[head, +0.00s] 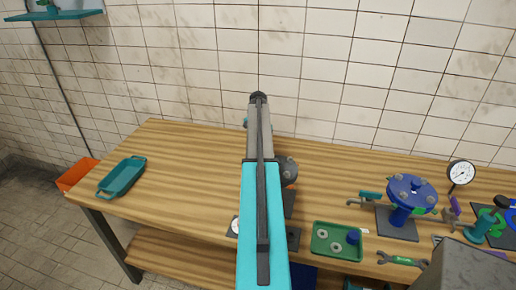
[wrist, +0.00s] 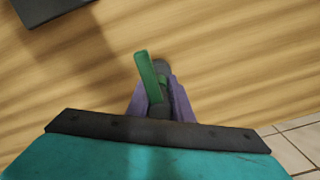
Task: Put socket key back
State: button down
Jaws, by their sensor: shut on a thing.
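In the wrist view my gripper (wrist: 160,104), with purple fingers, is shut on a tool with a green bar and a dark grey part, which looks like the socket key (wrist: 147,72). The green bar sticks out past the fingertips and tilts slightly left. Bare wooden bench top (wrist: 220,60) lies beyond it; I cannot tell how high the tool is above the wood. In the head view my arm hides the gripper and the tool. I cannot make out a place for the key with certainty.
The workbench (head: 190,165) is clear at left except for a teal tray (head: 122,178). Right of my arm are a green tray (head: 335,256) with rings, a blue flanged valve (head: 410,190), a gauge (head: 461,172) and a wrench (head: 402,260). A dark plate (wrist: 45,9) lies upper left in the wrist view.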

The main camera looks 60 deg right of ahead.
jog(key=shift+f, duration=0.1)
jog(key=c, duration=1.6)
grip_release()
jog(key=shift+o, duration=0.2)
jog(key=shift+r+b, duration=2.3)
jog(key=shift+r, duration=3.85)
jog(key=shift+s, duration=0.1)
